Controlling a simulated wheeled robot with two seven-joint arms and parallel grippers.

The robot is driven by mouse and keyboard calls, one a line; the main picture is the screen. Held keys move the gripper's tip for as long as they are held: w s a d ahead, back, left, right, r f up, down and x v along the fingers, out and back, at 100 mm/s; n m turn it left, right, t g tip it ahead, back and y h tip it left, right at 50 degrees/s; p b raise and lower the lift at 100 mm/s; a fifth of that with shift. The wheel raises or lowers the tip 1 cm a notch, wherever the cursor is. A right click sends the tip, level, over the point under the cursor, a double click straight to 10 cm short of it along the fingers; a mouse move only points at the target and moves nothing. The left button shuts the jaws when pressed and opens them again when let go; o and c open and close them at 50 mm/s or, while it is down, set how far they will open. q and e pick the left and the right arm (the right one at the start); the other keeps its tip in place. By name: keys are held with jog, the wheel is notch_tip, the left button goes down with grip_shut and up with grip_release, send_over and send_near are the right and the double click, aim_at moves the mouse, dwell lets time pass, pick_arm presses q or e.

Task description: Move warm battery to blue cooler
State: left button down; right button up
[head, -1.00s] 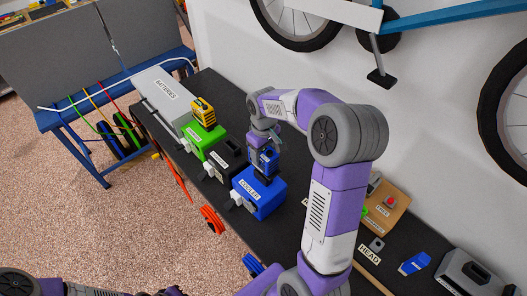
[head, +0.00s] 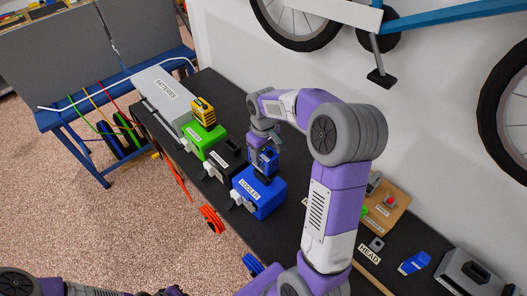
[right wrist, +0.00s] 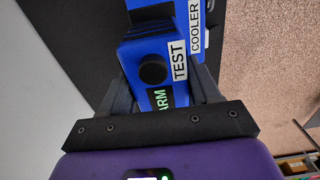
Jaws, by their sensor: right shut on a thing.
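The warm battery is blue (head: 264,160), with a TEST label and a green display ending in "ARM" in the right wrist view (right wrist: 145,52). My right gripper (head: 263,149) is shut on it, with one finger on each side. The battery stands over the top of the blue cooler (head: 262,203), which carries a COOLER label. Its lower end meets the cooler's top in the head view; I cannot tell how far it is seated. The cooler also shows behind it in the right wrist view (right wrist: 196,8). Part of my left arm shows at the bottom edge; its fingers are unclear.
A black dock (head: 224,160) and a green dock (head: 204,138) holding a yellow battery (head: 205,112) stand left of the cooler. A grey BATTERIES case (head: 163,93) is beyond them. Another blue item (head: 414,263) lies at the right. Dark bench top is free behind the cooler.

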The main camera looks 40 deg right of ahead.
jog(key=shift+f+b, duration=1.55)
jog(key=shift+f, duration=0.65)
jog(key=o, duration=1.6)
notch_tip(320, 180, up, 8)
jog(key=shift+f+p, duration=0.15)
jog(key=shift+p, duration=0.25)
